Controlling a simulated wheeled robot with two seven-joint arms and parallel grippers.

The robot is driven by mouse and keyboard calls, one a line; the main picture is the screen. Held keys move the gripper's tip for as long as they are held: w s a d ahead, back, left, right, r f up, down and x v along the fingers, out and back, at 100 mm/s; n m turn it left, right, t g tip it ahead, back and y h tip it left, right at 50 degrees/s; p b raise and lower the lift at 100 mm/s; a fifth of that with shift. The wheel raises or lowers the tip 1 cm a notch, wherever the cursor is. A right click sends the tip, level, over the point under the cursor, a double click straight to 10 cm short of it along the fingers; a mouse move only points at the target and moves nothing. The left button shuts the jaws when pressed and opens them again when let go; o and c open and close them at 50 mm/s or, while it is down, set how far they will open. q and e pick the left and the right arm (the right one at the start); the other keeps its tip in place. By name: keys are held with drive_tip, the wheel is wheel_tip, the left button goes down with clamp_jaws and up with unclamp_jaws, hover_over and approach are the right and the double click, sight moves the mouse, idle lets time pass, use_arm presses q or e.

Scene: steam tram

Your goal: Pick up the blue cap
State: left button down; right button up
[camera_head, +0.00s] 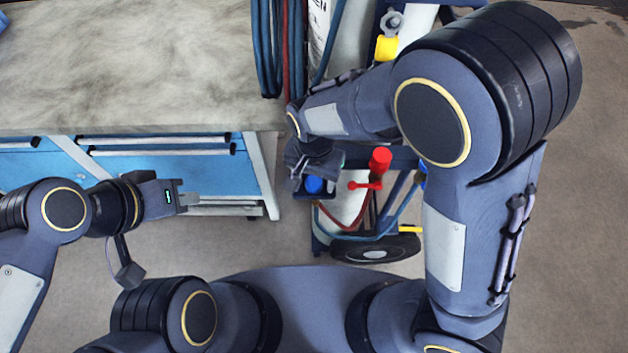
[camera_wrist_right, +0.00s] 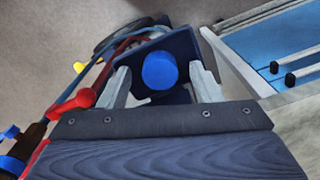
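The blue cap (camera_head: 313,184) is a small blue cylinder in a dark blue tray on the gas cart, partly covered by my right gripper in the head view. In the right wrist view the blue cap (camera_wrist_right: 159,71) sits between the two fingers. My right gripper (camera_wrist_right: 161,76) is open, with one finger on each side of the cap; visible gaps separate both from it. In the head view my right gripper (camera_head: 305,178) is directly over the tray. My left gripper (camera_head: 187,200) is far to the left, in front of the workbench; its finger gap does not show clearly.
A red valve handle (camera_head: 380,162) stands just right of the tray, with hoses and a wheel (camera_head: 376,249) below. The blue workbench (camera_head: 180,167) with drawer handles is to the left. A gas cylinder (camera_head: 322,30) and hanging hoses are behind. The floor in front is clear.

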drive_tip(key=c, duration=1)
drive_tip(key=shift+r, duration=0.1)
